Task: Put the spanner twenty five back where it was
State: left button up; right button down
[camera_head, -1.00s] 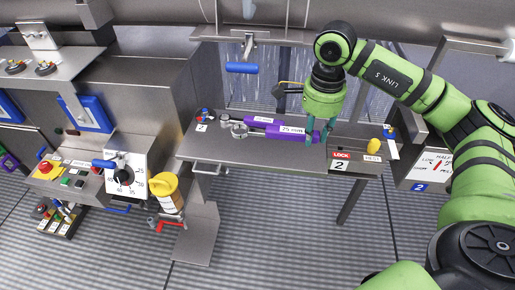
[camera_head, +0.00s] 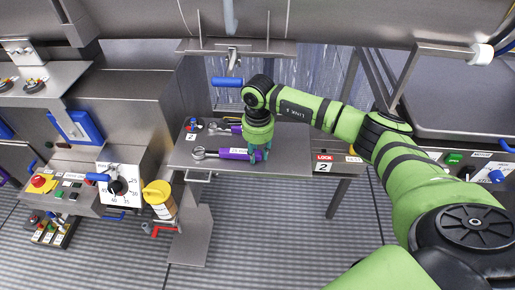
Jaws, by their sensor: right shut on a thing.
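The 25 mm spanner (camera_head: 230,154), with a purple handle and a silver ring head at its left end, is at the steel shelf (camera_head: 291,142). My right gripper (camera_head: 258,154) points down and is shut on the right end of its handle. Whether the spanner touches the shelf or hovers just above it I cannot tell. A second purple-handled spanner (camera_head: 218,129) lies behind it, its right part hidden by my gripper. My left gripper is out of view.
A blue lever (camera_head: 227,82) hangs behind the shelf. A yellow-capped container (camera_head: 159,198) stands at the front left. The right half of the shelf is clear.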

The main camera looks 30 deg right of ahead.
jog(key=shift+f, duration=0.2)
jog(key=c, duration=0.9)
grip_release()
jog(key=shift+c, duration=0.2)
jog(key=shift+r, duration=0.2)
jog(key=shift+w+r, duration=0.1)
jog(key=shift+r, duration=0.15)
notch_tip(320, 180, up, 12)
jog(key=b, duration=0.2)
jog(key=shift+f+b, duration=0.25)
jog(key=shift+b, duration=0.1)
jog(key=shift+a, duration=0.1)
